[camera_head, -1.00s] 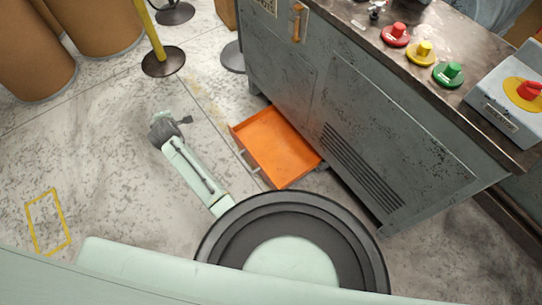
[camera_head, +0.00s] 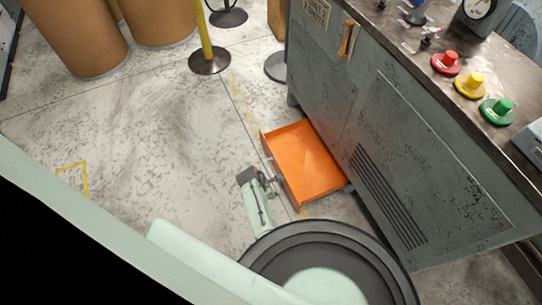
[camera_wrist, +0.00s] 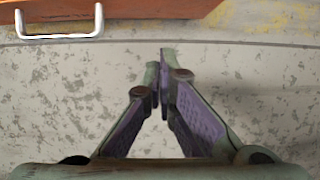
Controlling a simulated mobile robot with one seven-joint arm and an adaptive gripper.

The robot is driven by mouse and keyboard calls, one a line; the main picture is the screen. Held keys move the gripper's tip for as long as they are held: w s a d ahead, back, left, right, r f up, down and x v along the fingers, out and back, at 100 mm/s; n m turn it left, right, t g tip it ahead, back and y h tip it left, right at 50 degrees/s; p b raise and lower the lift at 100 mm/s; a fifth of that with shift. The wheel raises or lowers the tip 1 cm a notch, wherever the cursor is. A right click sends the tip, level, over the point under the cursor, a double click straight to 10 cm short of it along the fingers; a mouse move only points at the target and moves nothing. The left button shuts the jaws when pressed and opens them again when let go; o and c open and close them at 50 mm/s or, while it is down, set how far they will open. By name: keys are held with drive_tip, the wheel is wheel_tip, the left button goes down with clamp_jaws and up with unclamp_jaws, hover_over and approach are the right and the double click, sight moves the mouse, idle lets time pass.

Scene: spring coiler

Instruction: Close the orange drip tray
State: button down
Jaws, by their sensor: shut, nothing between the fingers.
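The orange drip tray (camera_head: 306,161) sticks out from the bottom of the grey machine cabinet, open, just above the floor. In the wrist view the tray's orange front edge (camera_wrist: 150,9) runs along the top, with its white handle (camera_wrist: 60,36) at the upper left. My gripper (camera_head: 274,181) is just outside the tray's front side in the head view. In the wrist view the gripper (camera_wrist: 160,60) has its fingertips together with nothing between them. The fingertips show below the tray's edge and right of the handle; whether they touch the tray I cannot tell.
The grey cabinet (camera_head: 400,150) stands on the right, with red, yellow and green buttons (camera_head: 471,85) on its top. A yellow post on a round base (camera_head: 209,61) and brown drums (camera_head: 75,35) stand at the back. The floor (camera_head: 150,130) left of the tray is clear.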

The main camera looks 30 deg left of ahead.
drive_tip(key=w+d+f+b, duration=0.3)
drive_tip(key=w+f+b, duration=0.1)
drive_tip(key=shift+w+d, duration=0.2)
drive_tip(key=shift+w, duration=0.05)
idle(0.3)
drive_tip(key=w+d+b, duration=0.1)
drive_tip(key=w+d, duration=0.3)
drive_tip(key=w, duration=0.1)
drive_tip(key=w+d+b, duration=0.2)
drive_tip(key=w+d, duration=0.2)
drive_tip(key=w, duration=0.1)
drive_tip(key=w+d+b, duration=0.1)
drive_tip(key=w+d, duration=0.3)
drive_tip(key=w, duration=0.1)
drive_tip(key=shift+w, duration=0.2)
